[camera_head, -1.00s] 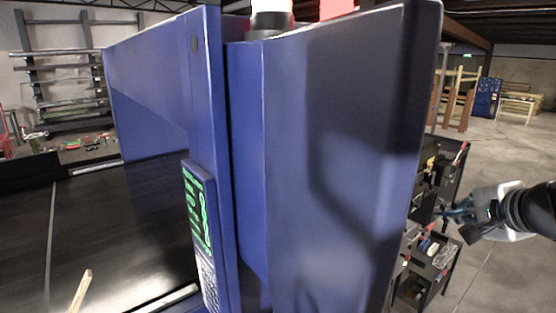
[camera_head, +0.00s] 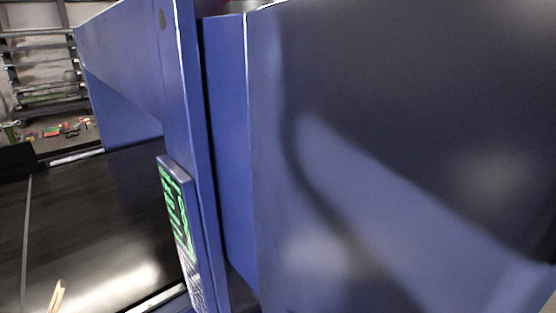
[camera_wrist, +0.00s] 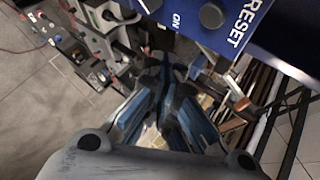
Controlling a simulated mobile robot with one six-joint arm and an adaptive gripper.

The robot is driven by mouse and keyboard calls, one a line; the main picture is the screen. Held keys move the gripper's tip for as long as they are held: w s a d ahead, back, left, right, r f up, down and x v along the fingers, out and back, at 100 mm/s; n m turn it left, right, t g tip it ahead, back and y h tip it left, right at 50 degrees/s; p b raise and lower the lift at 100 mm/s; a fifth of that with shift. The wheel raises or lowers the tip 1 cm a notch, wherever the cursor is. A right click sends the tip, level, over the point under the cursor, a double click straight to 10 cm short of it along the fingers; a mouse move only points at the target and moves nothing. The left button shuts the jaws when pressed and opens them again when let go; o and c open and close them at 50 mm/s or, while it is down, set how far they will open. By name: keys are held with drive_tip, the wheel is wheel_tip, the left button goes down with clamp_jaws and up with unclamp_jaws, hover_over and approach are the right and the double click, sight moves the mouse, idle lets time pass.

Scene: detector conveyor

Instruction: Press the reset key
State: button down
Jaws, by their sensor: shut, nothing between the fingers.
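In the wrist view, a blue panel (camera_wrist: 191,33) is at the top, with white lettering turned on its side. The reset key (camera_wrist: 212,15) is a dark round button beside the word RESET. The head view shows the blue detector housing (camera_head: 230,140), but neither my gripper nor the reset key.
In the head view, a display panel (camera_head: 180,220) with green text and a keypad is on the housing's edge. A dark conveyor belt (camera_head: 90,220) runs left of it. In the wrist view, a cluttered cart (camera_wrist: 90,30) stands at upper left, with grey floor (camera_wrist: 40,120) below.

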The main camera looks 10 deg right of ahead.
drive_tip(key=w+a+p, duration=0.1)
drive_tip(key=w+a, duration=0.2)
drive_tip(key=w, duration=0.2)
drive_tip(key=shift+w+a, duration=0.2)
drive_tip(key=shift+w, duration=0.15)
idle(1.2)
drive_tip(key=shift+w+a, duration=0.2)
drive_tip(key=shift+w, duration=0.2)
drive_tip(key=shift+w+a, duration=0.3)
drive_tip(key=shift+w, duration=0.1)
idle(0.7)
idle(0.4)
drive_tip(key=shift+s+d+b, duration=0.3)
drive_tip(key=shift+s+d, duration=0.15)
drive_tip(key=shift+s, duration=0.35)
drive_tip(key=s+d, duration=0.1)
drive_tip(key=s+b, duration=0.1)
drive_tip(key=s, duration=0.1)
drive_tip(key=s+d+b, duration=0.1)
drive_tip(key=shift+s+d, duration=0.15)
drive_tip(key=shift+d, duration=0.15)
